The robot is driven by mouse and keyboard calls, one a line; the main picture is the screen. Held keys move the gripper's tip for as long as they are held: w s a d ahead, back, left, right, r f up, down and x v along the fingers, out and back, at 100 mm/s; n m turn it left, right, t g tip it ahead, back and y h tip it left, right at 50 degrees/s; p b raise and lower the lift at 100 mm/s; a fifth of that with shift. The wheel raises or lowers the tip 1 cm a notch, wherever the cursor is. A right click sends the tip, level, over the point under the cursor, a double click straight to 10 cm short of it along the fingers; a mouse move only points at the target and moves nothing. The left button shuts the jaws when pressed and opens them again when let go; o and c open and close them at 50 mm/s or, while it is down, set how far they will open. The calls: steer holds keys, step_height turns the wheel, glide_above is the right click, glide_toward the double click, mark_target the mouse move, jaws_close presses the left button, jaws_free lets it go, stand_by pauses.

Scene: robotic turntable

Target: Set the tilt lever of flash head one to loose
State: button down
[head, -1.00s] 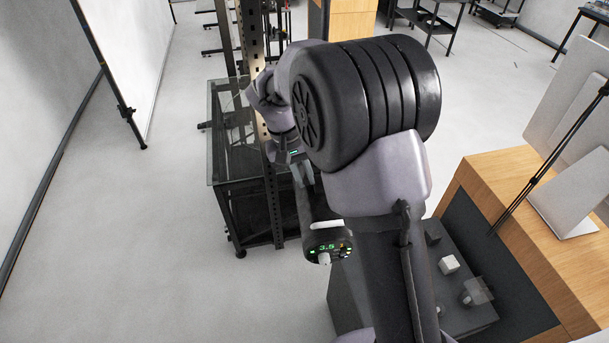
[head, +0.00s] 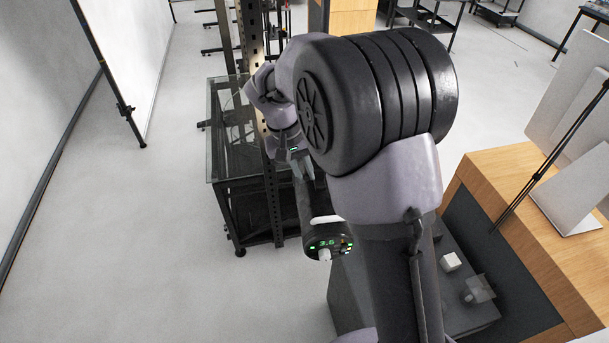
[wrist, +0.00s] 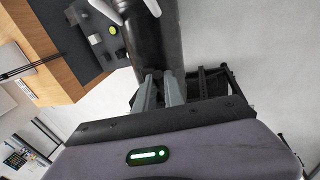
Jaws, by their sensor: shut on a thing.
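The flash head (head: 305,205) is a black cylinder with a lit green readout (head: 328,244) and a pale knob on its near end. In the wrist view its dark barrel (wrist: 153,40) runs up from my fingertips. My gripper (head: 299,157) is at the far end of the flash head, partly hidden by my own arm in the head view. In the wrist view my two grey fingers (wrist: 160,78) are closed on a small dark part at the base of the barrel, where the tilt lever sits. The lever is mostly hidden between them, and its angle cannot be told.
A black perforated post (head: 268,190) and a glass-topped table (head: 228,130) stand beside my gripper. At right is a grey cabinet (head: 350,300) with small objects, including a white cube (head: 451,262), beside a wooden counter (head: 540,230).

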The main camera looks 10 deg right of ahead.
steer(key=f+t+b, duration=0.1)
steer(key=b, duration=0.3)
steer(key=f+t+b, duration=0.1)
steer(key=b, duration=0.2)
steer(key=shift+s+f+b, duration=0.2)
steer(key=shift+s+b, duration=0.05)
steer(key=shift+b, duration=0.1)
steer(key=b, duration=0.2)
steer(key=t+b, duration=0.1)
steer(key=b, duration=0.2)
steer(key=shift+s+a+f+t, duration=0.1)
steer(key=shift+s+f+t, duration=0.2)
steer(key=shift+f, duration=0.1)
steer(key=t+b, duration=0.1)
steer(key=b, duration=0.3)
steer(key=t+b, duration=0.1)
steer(key=b, duration=0.2)
steer(key=shift+s+f+m+h+b, duration=0.15)
steer(key=shift+f+m+h+b, duration=0.2)
steer(key=shift+f+m+h, duration=0.05)
steer(key=t+b, duration=0.1)
steer(key=b, duration=0.4)
steer(key=shift+r+t+b, duration=0.1)
steer(key=shift+t+b, duration=0.2)
steer(key=shift+b, duration=0.1)
steer(key=c, duration=1.4)
jaws_free()
steer(key=shift+c, duration=0.2)
